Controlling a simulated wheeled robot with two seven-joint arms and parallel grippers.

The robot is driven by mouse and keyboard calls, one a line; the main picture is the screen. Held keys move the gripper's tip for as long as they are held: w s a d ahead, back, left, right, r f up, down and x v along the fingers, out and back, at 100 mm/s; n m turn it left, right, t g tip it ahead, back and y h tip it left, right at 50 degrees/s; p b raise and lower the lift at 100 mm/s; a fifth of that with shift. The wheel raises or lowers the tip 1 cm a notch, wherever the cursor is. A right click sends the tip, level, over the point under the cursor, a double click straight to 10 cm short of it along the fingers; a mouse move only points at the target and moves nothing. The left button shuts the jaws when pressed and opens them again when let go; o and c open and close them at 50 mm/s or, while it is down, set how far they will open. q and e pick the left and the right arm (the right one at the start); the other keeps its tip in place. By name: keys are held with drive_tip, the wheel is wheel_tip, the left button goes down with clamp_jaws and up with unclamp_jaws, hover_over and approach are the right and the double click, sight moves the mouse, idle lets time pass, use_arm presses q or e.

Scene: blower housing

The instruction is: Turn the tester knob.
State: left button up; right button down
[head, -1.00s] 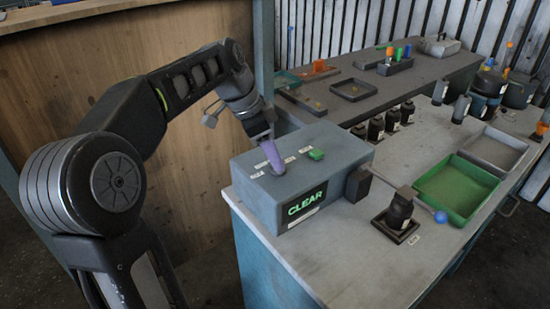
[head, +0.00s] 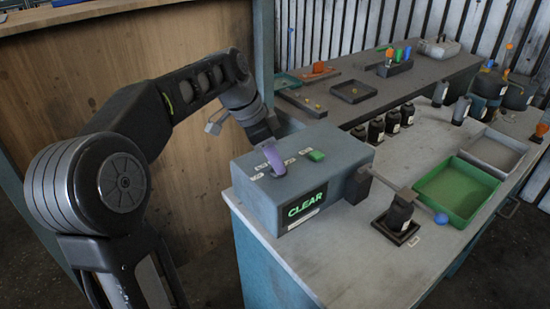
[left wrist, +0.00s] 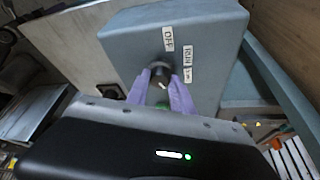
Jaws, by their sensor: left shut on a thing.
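The tester (head: 305,180) is a blue-grey box with a lit green "CLEAR" display (head: 304,204) on its front. A green button (head: 316,156) and small white labels are on its top. My left gripper (head: 274,165) is above the top, with purple fingers pointing down. In the left wrist view, the purple fingers (left wrist: 163,92) are shut on the dark round knob (left wrist: 165,70), one on each side. A white mark shows on the knob, and labels reading "OFF" and "RUN" are beside it. In the head view the fingers hide most of the knob. My right gripper is not in view.
A dark block (head: 358,186) is on the tester's right side. A black bottle (head: 399,216) stands on a small dark base near it. A green tray (head: 455,190) and several dark bottles stand on the bench further right. A wooden panel (head: 120,90) is behind my left arm.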

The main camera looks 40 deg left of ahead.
use_arm(q)
drive_tip(key=shift+n, duration=0.4)
clamp_jaws()
drive_tip(key=n, duration=0.1)
drive_tip(key=n+t+y, duration=0.1)
drive_tip(key=n, duration=0.1)
drive_tip(key=shift+s+d+n+b, duration=0.1)
drive_tip(key=shift+s+n+b, duration=0.05)
drive_tip(key=shift+n+b, duration=0.15)
drive_tip(key=n+y, duration=0.2)
drive_tip(key=n, duration=0.2)
drive_tip(key=shift+d+n+b, duration=0.15)
drive_tip(key=shift+n+b, duration=0.15)
drive_tip(key=n+y, duration=0.1)
drive_tip(key=n, duration=0.1)
drive_tip(key=n+y+b, duration=0.1)
drive_tip(key=n, duration=0.1)
drive_tip(key=shift+d+f, duration=0.1)
drive_tip(key=shift+d, duration=0.1)
drive_tip(key=n, duration=0.2)
drive_tip(key=n+g+y, duration=0.1)
drive_tip(key=n, duration=0.1)
drive_tip(key=shift+d+n+g, duration=0.1)
drive_tip(key=shift+n+g, duration=0.2)
drive_tip(key=shift+n, duration=0.1)
drive_tip(key=o, duration=1)
unclamp_jaws()
drive_tip(key=shift+w, duration=0.2)
drive_tip(key=shift+o, duration=0.2)
drive_tip(key=shift+r, duration=0.2)
